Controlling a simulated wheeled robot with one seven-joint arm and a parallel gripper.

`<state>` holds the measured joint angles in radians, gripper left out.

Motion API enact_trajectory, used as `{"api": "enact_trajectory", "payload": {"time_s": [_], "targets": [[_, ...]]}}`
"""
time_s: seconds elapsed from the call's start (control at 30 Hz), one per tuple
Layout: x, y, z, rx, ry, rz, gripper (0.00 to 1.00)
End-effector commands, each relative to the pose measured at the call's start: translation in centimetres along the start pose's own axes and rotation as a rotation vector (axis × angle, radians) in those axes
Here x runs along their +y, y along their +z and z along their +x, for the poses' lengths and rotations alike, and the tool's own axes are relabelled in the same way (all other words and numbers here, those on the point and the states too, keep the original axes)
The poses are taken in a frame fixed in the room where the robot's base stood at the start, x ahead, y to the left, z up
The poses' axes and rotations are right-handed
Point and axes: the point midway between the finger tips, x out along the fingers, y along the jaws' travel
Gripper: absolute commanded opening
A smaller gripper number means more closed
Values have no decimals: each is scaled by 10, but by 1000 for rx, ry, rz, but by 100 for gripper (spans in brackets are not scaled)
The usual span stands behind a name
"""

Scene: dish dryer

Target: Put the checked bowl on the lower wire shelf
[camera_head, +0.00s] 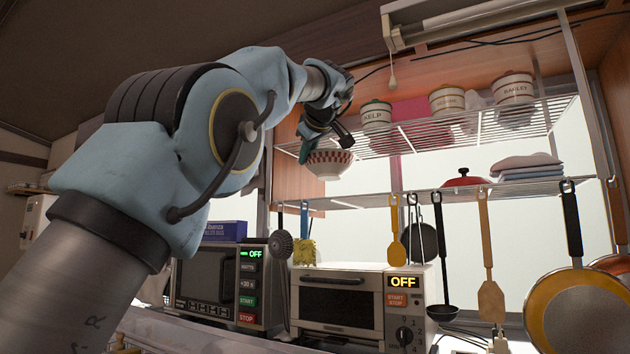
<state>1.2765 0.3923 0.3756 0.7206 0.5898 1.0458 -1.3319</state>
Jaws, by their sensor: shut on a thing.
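The checked bowl (330,164) is white with a red checked band around its rim. It is upright and in the air near the left end of the wire shelves. My gripper (309,150) is shut on the bowl's rim at its left side; the fingertips are partly hidden. The lower wire shelf (385,199) runs to the right, below the bowl's height. The bowl looks a little above the shelf's left end; I cannot tell whether it is over the shelf in depth.
The upper wire shelf (440,133) holds several labelled canisters (376,117). A red lidded pot (466,179) and folded cloths (527,167) occupy the lower shelf's right part; its left and middle look clear. Utensils (486,240) hang below, above a toaster oven (340,302) and a microwave (222,285).

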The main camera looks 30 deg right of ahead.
Motion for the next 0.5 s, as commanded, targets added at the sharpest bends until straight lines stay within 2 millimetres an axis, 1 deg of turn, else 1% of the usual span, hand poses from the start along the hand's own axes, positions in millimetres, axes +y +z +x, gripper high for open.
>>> {"api": "enact_trajectory", "payload": {"time_s": [0.03,0.3,0.4,0.5], "targets": [[7,-11,11,4,-5,1,0],[21,-31,76,3,-2,1,0],[25,-37,98,2,-3,0,0],[28,-41,115,2,-1,0,0]]}}
